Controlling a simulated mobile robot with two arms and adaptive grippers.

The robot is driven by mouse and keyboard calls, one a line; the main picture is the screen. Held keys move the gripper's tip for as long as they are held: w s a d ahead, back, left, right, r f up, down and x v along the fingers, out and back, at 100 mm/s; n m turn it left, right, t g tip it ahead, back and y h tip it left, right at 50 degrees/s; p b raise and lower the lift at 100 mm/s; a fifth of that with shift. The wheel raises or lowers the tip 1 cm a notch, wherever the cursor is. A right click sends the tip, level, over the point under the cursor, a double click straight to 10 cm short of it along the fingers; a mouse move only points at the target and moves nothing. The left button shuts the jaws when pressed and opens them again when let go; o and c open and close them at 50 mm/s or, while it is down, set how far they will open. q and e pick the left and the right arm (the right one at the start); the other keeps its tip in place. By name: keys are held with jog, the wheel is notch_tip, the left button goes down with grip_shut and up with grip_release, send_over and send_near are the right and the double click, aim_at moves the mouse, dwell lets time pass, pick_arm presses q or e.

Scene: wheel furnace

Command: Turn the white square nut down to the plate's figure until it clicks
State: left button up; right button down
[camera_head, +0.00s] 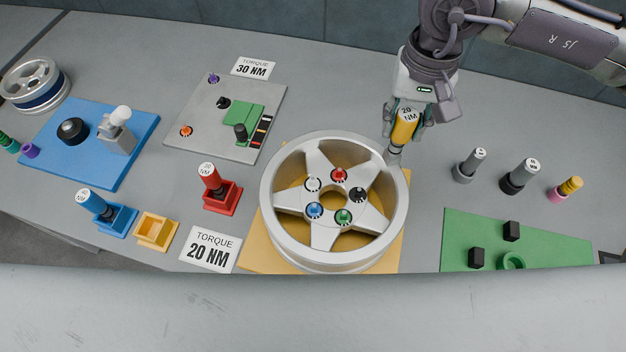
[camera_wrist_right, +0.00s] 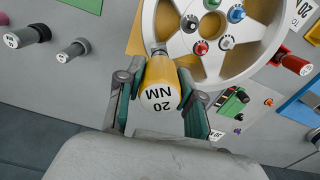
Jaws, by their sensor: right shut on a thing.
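My right gripper (camera_head: 405,128) is shut on a yellow torque tool (camera_head: 404,127) marked 20 NM. In the right wrist view the tool (camera_wrist_right: 160,84) sits between the green-lined fingers (camera_wrist_right: 157,92), its grey socket end toward the wheel. In the head view that end is at the wheel's upper right rim; I cannot tell whether it touches. The silver wheel (camera_head: 276,196) has five spokes. The white nut (camera_head: 313,184) is at the left of its hub, also visible in the wrist view (camera_wrist_right: 226,42); the tool is away from it. The plate (camera_head: 210,249) reads TORQUE 20 NM. My left gripper is out of view.
Red (camera_head: 338,174), black (camera_head: 358,194), blue (camera_head: 314,209) and green nuts (camera_head: 344,216) surround the hub. A red-handled tool (camera_head: 210,177) stands in a red holder left of the wheel. A 30 NM plate (camera_head: 253,68) lies behind.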

jog(key=s+a+m+b, duration=0.1)
jog(key=a+m+b, duration=0.3)
jog(key=a, duration=1)
jog(key=shift+s+m, duration=0.25)
jog(key=shift+m, duration=0.45)
notch_tip(320, 180, down, 3)
jog(key=b, duration=0.4)
jog(key=shift+f, duration=0.1)
jog(key=shift+b, duration=0.5)
